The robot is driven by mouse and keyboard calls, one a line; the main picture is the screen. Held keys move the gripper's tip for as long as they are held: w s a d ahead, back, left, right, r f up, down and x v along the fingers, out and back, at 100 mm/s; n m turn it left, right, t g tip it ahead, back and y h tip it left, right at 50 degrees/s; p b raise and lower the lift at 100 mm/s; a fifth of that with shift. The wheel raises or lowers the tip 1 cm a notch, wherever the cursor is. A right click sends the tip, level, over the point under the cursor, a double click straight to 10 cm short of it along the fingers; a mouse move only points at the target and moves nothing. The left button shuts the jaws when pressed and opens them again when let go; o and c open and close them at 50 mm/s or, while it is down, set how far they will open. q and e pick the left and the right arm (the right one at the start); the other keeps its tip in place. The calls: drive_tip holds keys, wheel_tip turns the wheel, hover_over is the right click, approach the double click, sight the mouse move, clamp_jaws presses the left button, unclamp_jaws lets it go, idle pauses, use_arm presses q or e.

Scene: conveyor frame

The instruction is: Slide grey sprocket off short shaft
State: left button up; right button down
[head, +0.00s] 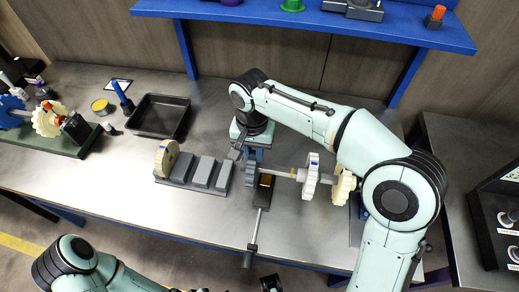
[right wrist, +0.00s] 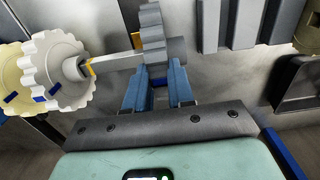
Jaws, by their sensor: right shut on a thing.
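The grey sprocket (head: 250,174) is at the left end of the short shaft (head: 281,174). In the right wrist view, the grey sprocket (right wrist: 152,30) is upright around the shaft (right wrist: 118,61), with a round grey hub on its right. My right gripper (right wrist: 157,75) is shut on the sprocket's near rim, one blue finger on each side. In the head view the gripper (head: 247,152) reaches in from behind the sprocket. A white sprocket (head: 311,176) and a cream sprocket (head: 343,186) are further right on the shaft line.
A grey slotted rack (head: 203,173) with a cream sprocket (head: 166,158) stands left of the shaft. A black block with a rod and dark handle (head: 249,256) lies in front. A black tray (head: 159,115) is behind the rack. A blue shelf (head: 400,33) overhangs the back.

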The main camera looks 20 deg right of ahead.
sight(243, 161)
drive_tip(key=shift+w+a+r+p, duration=0.4)
drive_tip(key=shift+w+a, duration=0.15)
drive_tip(key=shift+a, duration=0.2)
use_arm(q)
drive_tip(key=shift+w+r+p, duration=0.3)
drive_tip(key=shift+r, duration=0.55)
use_arm(e)
drive_tip(key=shift+w+a+f, duration=0.25)
drive_tip(key=shift+a, duration=0.25)
wheel_tip(243, 161, up, 3)
drive_tip(key=shift+f+p, duration=0.1)
drive_tip(key=shift+p, duration=1)
use_arm(q)
drive_tip(key=w+r+p, duration=0.2)
drive_tip(key=w+r, duration=0.1)
drive_tip(key=r, duration=0.2)
drive_tip(key=shift+w+r+p, duration=0.15)
drive_tip(key=shift+r+p, duration=0.15)
drive_tip(key=shift+r, duration=0.1)
use_arm(e)
wheel_tip(243, 161, up, 4)
drive_tip(key=shift+r, duration=0.1)
drive_tip(key=shift+s, duration=0.1)
